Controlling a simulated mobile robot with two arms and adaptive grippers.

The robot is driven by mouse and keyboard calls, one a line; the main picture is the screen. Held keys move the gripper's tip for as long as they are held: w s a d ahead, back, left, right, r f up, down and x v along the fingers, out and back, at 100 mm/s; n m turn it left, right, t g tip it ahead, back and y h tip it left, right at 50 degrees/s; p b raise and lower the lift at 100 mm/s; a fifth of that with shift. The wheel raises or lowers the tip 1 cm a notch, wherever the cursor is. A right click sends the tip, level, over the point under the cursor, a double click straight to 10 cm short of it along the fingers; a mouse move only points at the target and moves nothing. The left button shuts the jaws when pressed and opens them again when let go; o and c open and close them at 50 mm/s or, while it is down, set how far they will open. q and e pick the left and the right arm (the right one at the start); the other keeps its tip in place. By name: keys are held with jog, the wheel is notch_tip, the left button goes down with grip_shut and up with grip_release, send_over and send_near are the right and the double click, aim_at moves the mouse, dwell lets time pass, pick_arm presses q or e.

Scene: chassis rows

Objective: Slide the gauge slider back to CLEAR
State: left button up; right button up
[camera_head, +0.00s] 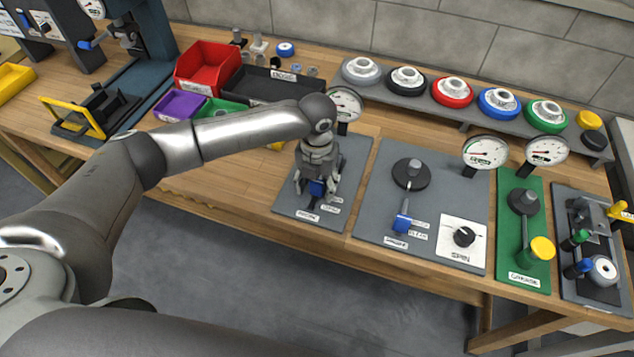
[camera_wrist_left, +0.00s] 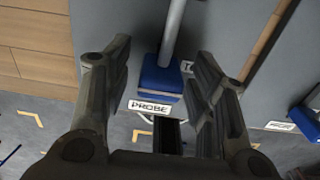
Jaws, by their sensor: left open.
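My left gripper (camera_head: 317,187) is open over the left grey plate, pointing down at a blue block (camera_head: 316,190) on a rod. In the left wrist view this blue block (camera_wrist_left: 160,80) sits between and ahead of the two spread fingers, with a label reading PROBE in front. I cannot tell whether the fingers touch it. On the neighbouring grey plate, another blue block (camera_head: 403,222) sits at the end of an arm from a round black pivot (camera_head: 411,174). A label reading CLEAR (camera_head: 418,234) lies beside it; the label in front is too small to read surely. My right gripper is out of view.
A black SPIN knob (camera_head: 464,236) is right of the second blue block. A green plate (camera_head: 510,200) with a yellow knob (camera_head: 541,248) stands further right. A dial gauge (camera_head: 344,104) rises behind my left gripper. Bins (camera_head: 205,65) stand at the back left.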

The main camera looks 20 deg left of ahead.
aim_at(312, 205)
pick_arm(q)
grip_shut()
jog(key=s+p, duration=0.2)
jog(key=shift+s+a+r+p, duration=0.1)
jog(key=shift+s+r+p, duration=0.05)
jog(key=shift+s+p, duration=0.2)
jog(key=shift+s, duration=0.35)
jog(key=shift+f, duration=0.2)
grip_release()
jog(key=shift+s, duration=0.1)
